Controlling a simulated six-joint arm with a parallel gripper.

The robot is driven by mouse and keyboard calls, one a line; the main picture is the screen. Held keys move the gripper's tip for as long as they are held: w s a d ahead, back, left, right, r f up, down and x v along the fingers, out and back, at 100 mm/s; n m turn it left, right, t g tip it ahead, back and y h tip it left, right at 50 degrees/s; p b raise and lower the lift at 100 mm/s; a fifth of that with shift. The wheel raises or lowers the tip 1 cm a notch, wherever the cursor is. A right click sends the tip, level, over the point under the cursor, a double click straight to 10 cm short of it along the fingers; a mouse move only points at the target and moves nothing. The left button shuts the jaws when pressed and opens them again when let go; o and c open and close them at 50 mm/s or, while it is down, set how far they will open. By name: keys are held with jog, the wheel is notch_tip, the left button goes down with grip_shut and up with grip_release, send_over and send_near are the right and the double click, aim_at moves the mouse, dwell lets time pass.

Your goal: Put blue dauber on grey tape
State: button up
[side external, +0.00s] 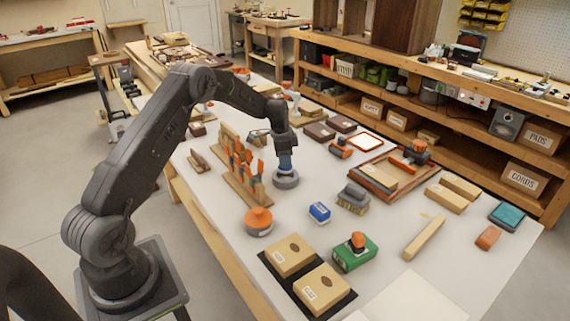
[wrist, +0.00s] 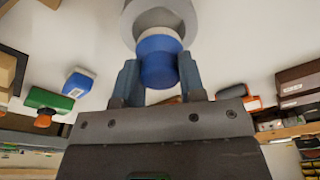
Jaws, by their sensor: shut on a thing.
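The blue dauber (side external: 286,165) is upright between the fingers of my gripper (side external: 285,156), which is shut on it. In the wrist view my gripper (wrist: 158,75) grips the blue dauber (wrist: 158,62) from both sides, with a pale band at its far end. The grey tape (side external: 286,181) lies flat on the white bench top directly below the dauber. It also shows in the wrist view (wrist: 150,13), just beyond the dauber's end. The dauber's lower end meets the tape in the picture; I cannot tell whether it bears on it.
A wooden rack (side external: 238,175) with orange-handled tools stands close left of the tape. An orange-topped round container (side external: 258,222), a small blue-and-white block (side external: 319,212) and a brush (side external: 353,197) lie nearer the front. A tool tray (side external: 370,184) is to the right.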

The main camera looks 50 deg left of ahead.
jog(key=shift+f, duration=0.9)
jog(key=o, duration=1.2)
jog(key=shift+f, duration=0.15)
jog(key=shift+c, duration=0.2)
